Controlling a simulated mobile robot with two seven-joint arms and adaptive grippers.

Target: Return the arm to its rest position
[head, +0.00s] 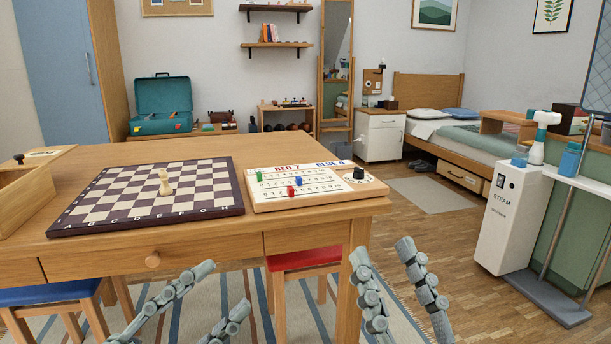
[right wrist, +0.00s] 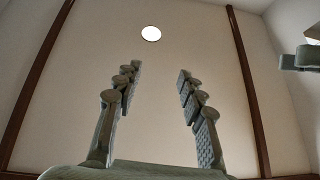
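My left gripper (head: 226,287) is low in front of the wooden table, its two fingers apart and nothing between them. My right gripper (head: 382,248) is to the right of it, in front of the table's right corner, fingers spread and empty. The right wrist view shows the right gripper (right wrist: 159,70) open and pointing up at the ceiling. The table's drawer (head: 205,256) has a round knob (head: 153,260) and its front looks flush with the table. Neither gripper appears to touch the table or drawer.
On the table (head: 205,148) lie a chessboard (head: 110,220) with one pale piece (head: 165,182), a scoring board (head: 375,188) and an open wooden box (head: 40,200). A red stool (head: 303,258) and blue stool (head: 50,294) stand below. A white steam unit (head: 508,222) stands right.

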